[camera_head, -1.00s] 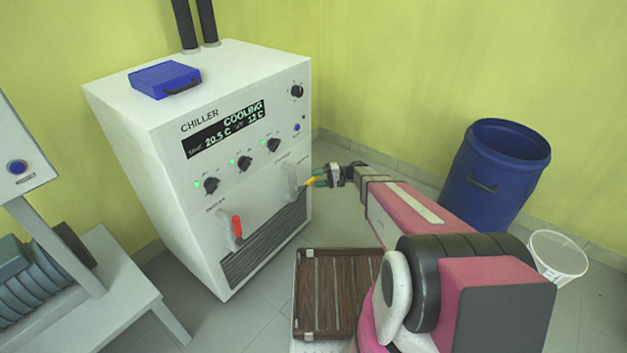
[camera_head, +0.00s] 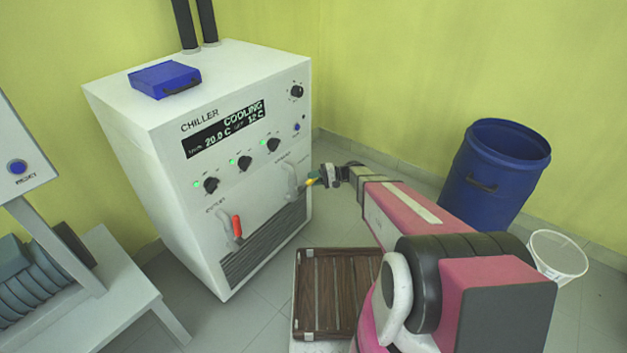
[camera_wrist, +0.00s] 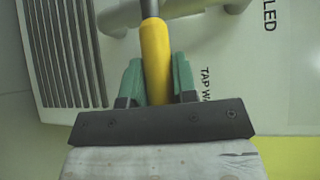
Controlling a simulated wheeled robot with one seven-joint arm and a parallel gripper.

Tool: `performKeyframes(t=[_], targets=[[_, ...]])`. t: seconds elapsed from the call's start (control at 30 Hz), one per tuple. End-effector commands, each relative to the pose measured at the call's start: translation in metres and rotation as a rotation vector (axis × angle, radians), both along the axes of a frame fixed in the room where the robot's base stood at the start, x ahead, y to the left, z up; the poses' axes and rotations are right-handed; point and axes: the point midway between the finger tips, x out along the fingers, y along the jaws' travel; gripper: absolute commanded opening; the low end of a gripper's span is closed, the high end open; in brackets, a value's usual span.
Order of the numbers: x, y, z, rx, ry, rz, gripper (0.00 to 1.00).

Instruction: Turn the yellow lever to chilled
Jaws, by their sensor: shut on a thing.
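The yellow lever (camera_head: 310,182) sits on the right part of the front of the white chiller (camera_head: 150,170), beside a white curved fitting. In the head view my gripper (camera_head: 318,178) is at this lever and hides most of it. In the wrist view the yellow lever (camera_wrist: 156,60) stands between the two green fingers of my gripper (camera_wrist: 158,82), which are shut on it. Its grey shaft shows above the yellow grip. Part of a label ending in "LED" and part of a "TAP W" label are beside it. The chiller display (camera_head: 225,130) reads COOLING, about 20.0 C.
A red lever (camera_head: 237,227) is on the chiller's front left. A blue case (camera_head: 165,79) lies on top. A blue barrel (camera_head: 495,175) and a white bucket (camera_head: 556,258) stand at right.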

Motion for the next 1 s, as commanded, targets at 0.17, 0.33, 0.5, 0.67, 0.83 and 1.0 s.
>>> performKeyframes(t=[0.17,0.33,0.5,0.67,0.83,1.0], targets=[[-0.002,0.0,0.008,-0.047,-0.059,0.002,0.0],[-0.005,0.001,0.019,-0.123,-0.157,0.002,0.0],[-0.008,0.003,0.032,-0.219,-0.281,0.004,0.0],[-0.01,0.005,0.044,-0.313,-0.403,0.003,0.0],[-0.014,0.008,0.055,-0.413,-0.53,0.004,0.0],[-0.02,0.012,0.064,-0.512,-0.657,0.004,0.0]])
